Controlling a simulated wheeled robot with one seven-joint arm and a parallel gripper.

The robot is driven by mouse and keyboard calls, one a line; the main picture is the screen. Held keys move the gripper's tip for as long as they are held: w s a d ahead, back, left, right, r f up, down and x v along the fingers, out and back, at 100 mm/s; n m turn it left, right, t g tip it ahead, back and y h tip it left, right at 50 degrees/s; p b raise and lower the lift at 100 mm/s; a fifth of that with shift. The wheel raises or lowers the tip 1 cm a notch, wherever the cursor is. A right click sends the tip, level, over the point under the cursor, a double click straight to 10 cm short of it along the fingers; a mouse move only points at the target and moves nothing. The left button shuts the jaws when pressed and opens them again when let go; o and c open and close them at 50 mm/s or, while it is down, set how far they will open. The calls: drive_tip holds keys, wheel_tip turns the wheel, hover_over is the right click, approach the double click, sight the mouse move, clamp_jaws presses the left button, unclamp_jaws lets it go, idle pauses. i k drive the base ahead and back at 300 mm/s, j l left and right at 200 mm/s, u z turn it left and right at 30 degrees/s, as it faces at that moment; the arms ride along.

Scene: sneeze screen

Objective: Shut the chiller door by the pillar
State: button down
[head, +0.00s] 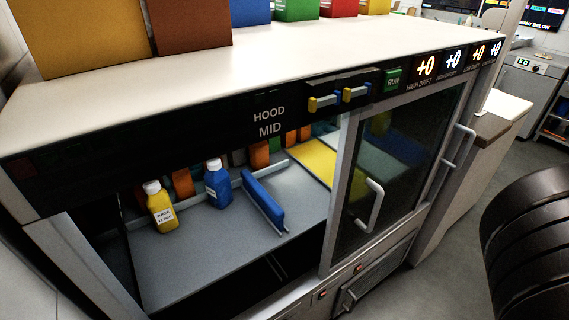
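A long cabinet with a dark front panel (215,142) marked HOOD MID fills most of the head view. A glass door (395,150) in a pale frame, with a light handle (375,207), covers the right part of its front. The left part is open. A second upright handle (459,147) stands at the cabinet's right end. A pale post (503,55) rises behind that end. No label names a chiller, so I cannot tell which door is the chiller door. My gripper is not in view.
A yellow bottle (160,206), a blue bottle (217,183) and a blue bar (263,202) are inside the opening. Coloured boxes (190,22) stand on the cabinet top. A counter (498,117) adjoins at right. Grey floor (440,262) shows at lower right.

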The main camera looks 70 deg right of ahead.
sight(350, 124)
drive_tip(key=z, duration=1.85)
drive_tip(key=k+j+u, duration=0.1)
drive_tip(key=k+j, duration=0.25)
drive_tip(key=k, duration=0.2)
